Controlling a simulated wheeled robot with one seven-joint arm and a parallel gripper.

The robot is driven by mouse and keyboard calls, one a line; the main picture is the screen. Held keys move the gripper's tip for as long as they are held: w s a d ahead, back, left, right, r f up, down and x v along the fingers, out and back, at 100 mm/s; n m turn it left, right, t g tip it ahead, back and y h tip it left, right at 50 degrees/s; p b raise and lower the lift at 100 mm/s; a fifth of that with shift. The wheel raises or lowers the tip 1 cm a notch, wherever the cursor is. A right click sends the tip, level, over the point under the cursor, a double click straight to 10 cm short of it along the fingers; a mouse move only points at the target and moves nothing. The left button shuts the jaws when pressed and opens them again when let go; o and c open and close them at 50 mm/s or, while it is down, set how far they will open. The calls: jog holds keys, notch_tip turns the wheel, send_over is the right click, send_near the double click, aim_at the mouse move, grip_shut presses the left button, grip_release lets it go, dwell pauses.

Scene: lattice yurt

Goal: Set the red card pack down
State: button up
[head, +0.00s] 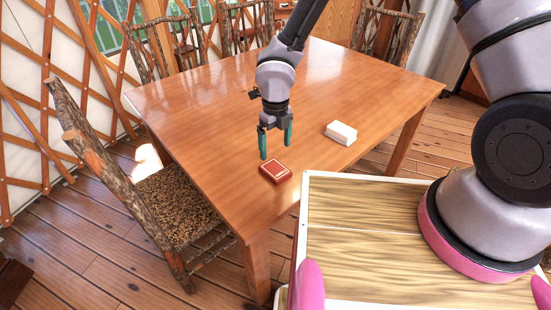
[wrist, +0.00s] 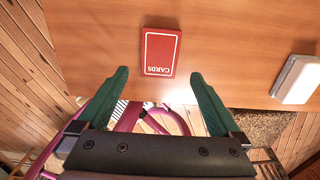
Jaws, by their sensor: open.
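The red card pack (head: 275,172) lies flat on the wooden table (head: 215,118), near the table's front corner. It is red with a white border line. In the wrist view the pack (wrist: 161,52) shows the word CARDS upside down and lies ahead of the fingertips. My gripper (head: 276,143) is above the table, just over and behind the pack, with its green fingers pointing down. In the wrist view my gripper (wrist: 158,78) has its fingers wide apart with nothing between them. The pack is apart from both fingers.
A white block-like object (head: 341,133) lies on the table to the right of the pack; it also shows in the wrist view (wrist: 297,79). A log chair (head: 150,190) stands at the left, and more chairs (head: 245,25) line the far side. The table's middle is clear.

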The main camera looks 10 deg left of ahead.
jog(key=shift+r, duration=1.8)
jog(key=w+d+r+m+t+h, duration=0.1)
jog(key=w+d+r+m+t, duration=0.15)
jog(key=d+r+m, duration=0.9)
jog(key=w+d+r+m+t, duration=0.1)
jog(key=w+d+r+m, duration=0.3)
jog(key=d+r+m, duration=0.75)
jog(key=s+d+r+m+t+y, duration=0.1)
jog(key=s+d+r+m, duration=0.4)
jog(key=r+m, duration=0.4)
jog(key=s+d+r+m+t+y, duration=0.2)
jog(key=s+d+r+m, duration=0.2)
jog(key=m, duration=1.3)
jog(key=s+r, duration=0.3)
jog(key=r, duration=0.1)
jog(key=shift+s+d+r+m, duration=0.35)
jog(key=shift+s+r+m, duration=0.05)
